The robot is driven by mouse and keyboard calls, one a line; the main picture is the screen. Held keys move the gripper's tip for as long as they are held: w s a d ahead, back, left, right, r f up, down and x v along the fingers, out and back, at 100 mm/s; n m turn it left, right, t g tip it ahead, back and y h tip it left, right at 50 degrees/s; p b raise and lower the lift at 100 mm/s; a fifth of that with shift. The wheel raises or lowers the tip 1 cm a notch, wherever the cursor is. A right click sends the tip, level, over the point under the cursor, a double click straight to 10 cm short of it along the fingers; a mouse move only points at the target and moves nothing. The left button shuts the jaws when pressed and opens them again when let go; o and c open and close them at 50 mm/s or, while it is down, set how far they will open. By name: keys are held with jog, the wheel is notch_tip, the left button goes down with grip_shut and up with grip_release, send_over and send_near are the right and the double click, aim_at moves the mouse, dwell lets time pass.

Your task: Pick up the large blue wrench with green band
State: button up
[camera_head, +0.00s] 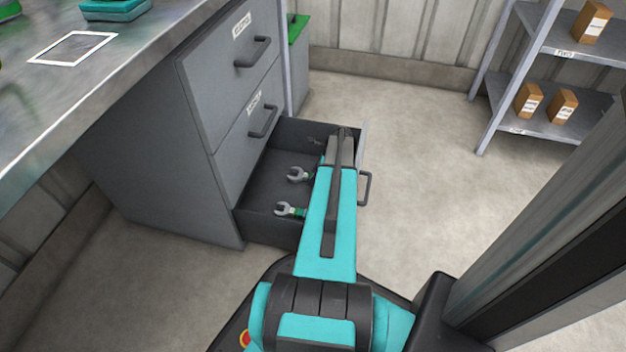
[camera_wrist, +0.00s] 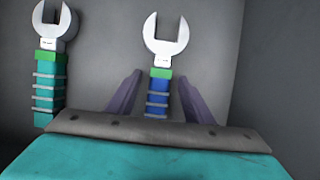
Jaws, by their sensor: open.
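The blue wrench with a green band (camera_wrist: 160,85) lies in the open drawer, its silver open-ended head pointing away in the wrist view. The lower end of the handle is hidden behind my gripper's body. Two silver wrench heads show left of my arm there; I cannot tell which is the blue one.
A teal wrench with a green band (camera_wrist: 47,80) lies left of the blue one. A third small wrench (camera_head: 316,141) shows near the drawer's far end. The grey cabinet (camera_head: 205,120) stands left, and a shelf with brown boxes (camera_head: 563,106) stands right. The floor between is clear.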

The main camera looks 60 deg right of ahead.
dwell(0.3)
grip_shut()
notch_tip(320, 180, up, 10)
jog(key=p, duration=0.4)
jog(key=shift+p, duration=0.3)
dwell(0.7)
